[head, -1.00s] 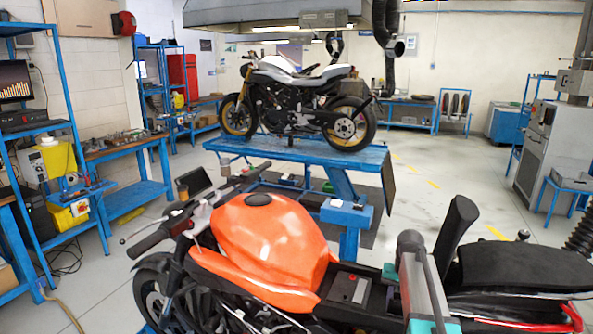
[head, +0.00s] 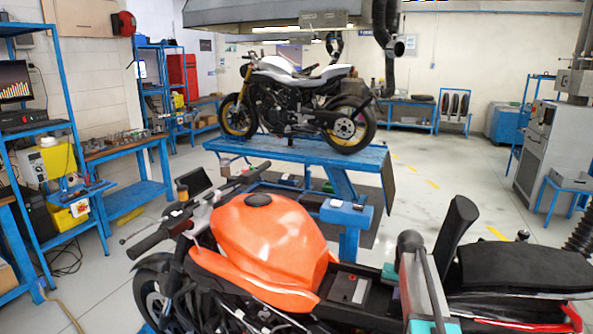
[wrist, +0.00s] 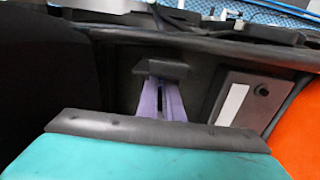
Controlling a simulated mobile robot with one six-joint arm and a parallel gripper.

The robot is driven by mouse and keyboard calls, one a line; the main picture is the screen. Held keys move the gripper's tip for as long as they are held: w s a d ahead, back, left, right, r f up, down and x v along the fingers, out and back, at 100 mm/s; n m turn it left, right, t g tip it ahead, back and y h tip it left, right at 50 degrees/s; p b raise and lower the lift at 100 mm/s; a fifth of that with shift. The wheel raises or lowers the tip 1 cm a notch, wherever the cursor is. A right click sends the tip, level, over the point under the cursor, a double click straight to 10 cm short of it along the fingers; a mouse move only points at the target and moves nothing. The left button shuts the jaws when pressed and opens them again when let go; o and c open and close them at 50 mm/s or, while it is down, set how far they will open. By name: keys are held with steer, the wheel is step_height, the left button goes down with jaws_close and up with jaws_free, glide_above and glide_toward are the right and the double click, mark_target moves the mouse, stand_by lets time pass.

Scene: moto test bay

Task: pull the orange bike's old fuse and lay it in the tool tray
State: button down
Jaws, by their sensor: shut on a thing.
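The orange bike (head: 265,240) stands in the foreground of the head view, its bay behind the tank open. In the wrist view, my gripper (wrist: 158,96) has its dark finger pads shut on a pale purple fuse (wrist: 174,103). The fuse is over or in the dark bay; I cannot tell whether it still sits in its socket. The orange tank shows at the right edge of the wrist view (wrist: 302,130). In the head view my arm hides the fingertips and the fuse. I cannot clearly make out the tool tray.
A grey box with a white label (wrist: 238,103) lies close right of the fuse. The bike's seat (head: 520,265) is right of my arm. A blue lift table (head: 300,150) with a white bike stands behind. Blue shelves (head: 40,130) line the left.

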steer(key=shift+r, duration=0.2)
steer(key=shift+r+p, duration=0.3)
steer(key=shift+r, duration=0.05)
steer(key=shift+r+p, duration=0.5)
steer(key=shift+r, duration=1.95)
